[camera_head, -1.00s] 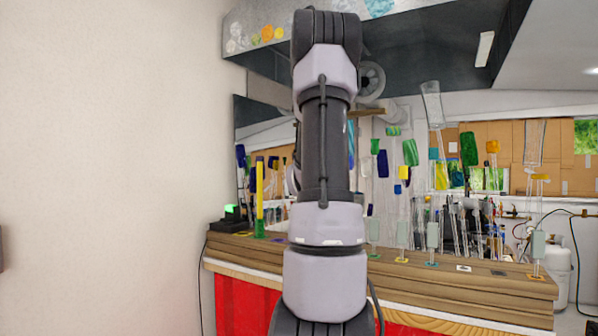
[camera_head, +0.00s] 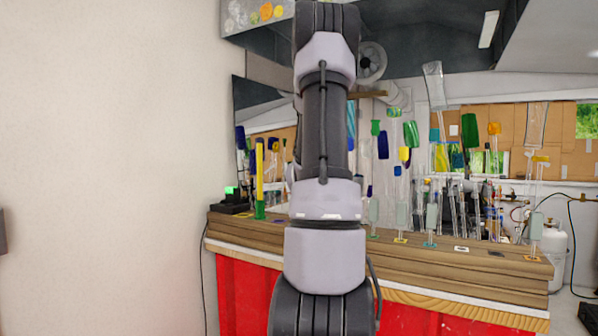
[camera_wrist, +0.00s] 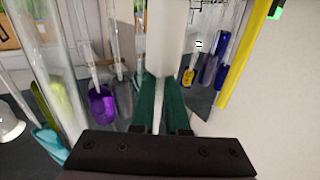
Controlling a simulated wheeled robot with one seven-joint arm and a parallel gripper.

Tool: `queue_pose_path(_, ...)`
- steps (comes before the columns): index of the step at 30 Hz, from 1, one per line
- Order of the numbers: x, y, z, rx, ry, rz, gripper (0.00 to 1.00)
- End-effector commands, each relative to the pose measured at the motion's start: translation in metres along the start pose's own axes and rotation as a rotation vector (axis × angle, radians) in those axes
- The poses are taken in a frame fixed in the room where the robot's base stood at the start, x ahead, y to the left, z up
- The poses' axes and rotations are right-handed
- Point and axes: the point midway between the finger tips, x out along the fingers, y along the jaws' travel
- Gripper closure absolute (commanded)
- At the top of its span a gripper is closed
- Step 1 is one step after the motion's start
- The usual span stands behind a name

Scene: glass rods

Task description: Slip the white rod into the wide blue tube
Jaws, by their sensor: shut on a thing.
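In the wrist view my gripper (camera_wrist: 164,82) has two dark green fingers shut on a white rod (camera_wrist: 168,40). The rod stands out from between the fingers toward the top edge. In the head view my own arm hides the gripper and the rod. A light blue tube (camera_head: 351,112) shows partly behind my arm, and a dark blue piece (camera_head: 383,145) is just right of it. I cannot tell which is the wide blue tube. In the wrist view dark blue pieces (camera_wrist: 222,55) are right of the rod, apart from it.
A wooden counter (camera_head: 440,258) carries several upright clear glass rods with coloured pieces. A yellow rod (camera_head: 259,178) in a green base stands at its left end; it also shows in the wrist view (camera_wrist: 248,55). A purple piece (camera_wrist: 101,103) is left of my fingers.

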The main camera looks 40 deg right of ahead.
Motion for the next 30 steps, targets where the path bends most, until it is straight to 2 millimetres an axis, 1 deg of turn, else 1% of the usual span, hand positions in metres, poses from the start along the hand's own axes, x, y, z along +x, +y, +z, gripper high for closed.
queue_pose_path(1, 0.000, 0.000, 0.000, 0.000, 0.000, 0.000, 1.00)
queue_pose_path(2, 0.000, 0.000, 0.000, 0.000, 0.000, 0.000, 0.76)
queue_pose_path(3, 0.000, 0.000, 0.000, 0.000, 0.000, 0.000, 0.61)
queue_pose_path(4, 0.000, 0.000, 0.000, 0.000, 0.000, 0.000, 0.52)
queue_pose_path(13, -0.001, 0.000, 0.000, 0.000, 0.000, 0.000, 0.52)
queue_pose_path(17, -0.010, 0.000, 0.000, -0.001, -0.001, 0.000, 0.52)
queue_pose_path(20, -0.026, -0.001, -0.001, -0.001, -0.001, -0.001, 0.52)
queue_pose_path(27, -0.075, -0.001, -0.001, -0.001, 0.001, -0.001, 0.52)
queue_pose_path(30, -0.091, 0.000, -0.001, -0.001, 0.001, -0.001, 0.52)
